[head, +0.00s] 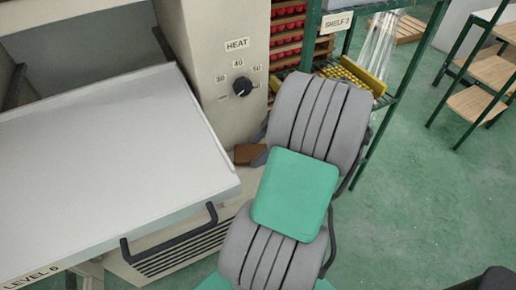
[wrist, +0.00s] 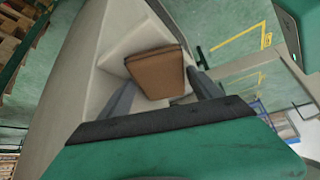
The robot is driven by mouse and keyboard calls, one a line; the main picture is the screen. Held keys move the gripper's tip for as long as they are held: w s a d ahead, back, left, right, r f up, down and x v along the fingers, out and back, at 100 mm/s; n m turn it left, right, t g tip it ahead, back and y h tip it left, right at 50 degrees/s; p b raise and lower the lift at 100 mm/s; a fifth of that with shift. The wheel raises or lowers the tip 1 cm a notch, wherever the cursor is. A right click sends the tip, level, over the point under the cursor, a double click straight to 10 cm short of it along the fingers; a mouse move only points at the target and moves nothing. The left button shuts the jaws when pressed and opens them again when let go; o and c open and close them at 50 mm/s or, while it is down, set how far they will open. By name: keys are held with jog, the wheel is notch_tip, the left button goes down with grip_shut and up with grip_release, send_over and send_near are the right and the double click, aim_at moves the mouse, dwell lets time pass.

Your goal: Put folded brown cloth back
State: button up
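The folded brown cloth (wrist: 156,72) sits between the two dark fingertips of my gripper (wrist: 162,77) in the wrist view. Both tips appear to touch its sides, so the gripper looks shut on it. In the head view a small part of the cloth (head: 246,154) shows beside the beige machine's front, below the heat knob. My grey and green arm links cover much of the gripper there. A cream-coloured surface lies behind and around the cloth in the wrist view; whether the cloth touches it I cannot tell.
The beige machine (head: 212,60) has a heat knob (head: 242,87). A wide pale tray (head: 100,150) with a dark handle (head: 170,235) juts out at the left. Shelf-2 (head: 338,22) stands behind my arm, holding yellow items. The green floor at right (head: 430,190) is largely clear.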

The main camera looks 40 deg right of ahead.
jog(key=p+v, duration=0.2)
jog(key=v, duration=1)
jog(key=shift+s, duration=0.1)
